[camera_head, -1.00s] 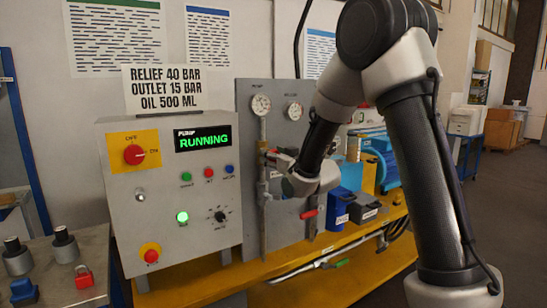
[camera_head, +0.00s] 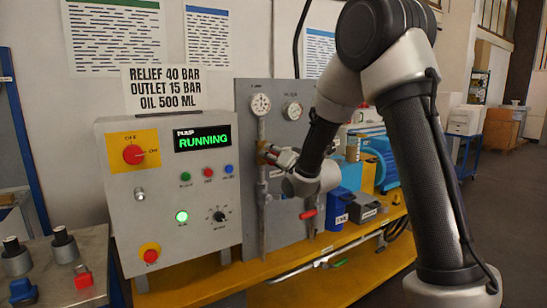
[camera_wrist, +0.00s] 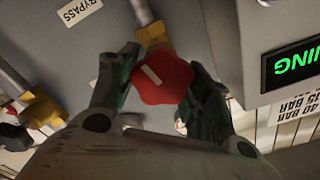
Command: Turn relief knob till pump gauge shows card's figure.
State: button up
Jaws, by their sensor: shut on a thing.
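A red lobed knob (camera_wrist: 162,78) with a pale pointer bar sits on a brass fitting (camera_wrist: 152,36) in the wrist view. My gripper (camera_wrist: 160,85) is shut on it, one finger on each side. In the head view my gripper (camera_head: 272,154) reaches the pipe on the grey panel, and the knob is mostly hidden there. The pump gauge (camera_head: 261,104) is a round white dial above it; its needle is too small to read. The card (camera_head: 163,87) reads RELIEF 40 BAR, OUTLET 15 BAR, OIL 500 ML. The display (camera_head: 202,139) reads RUNNING.
A second gauge (camera_head: 292,110) is right of the pump gauge. The control box (camera_head: 170,200) with switches stands close left of my gripper. A red-handled valve (camera_head: 307,214) is below right.

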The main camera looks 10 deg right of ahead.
jog(key=shift+d+f+m, duration=0.1)
jog(key=shift+m, duration=2.2)
jog(key=o, duration=1)
jog(key=shift+s, duration=0.1)
jog(key=v, duration=0.7)
jog(key=shift+s, duration=0.15)
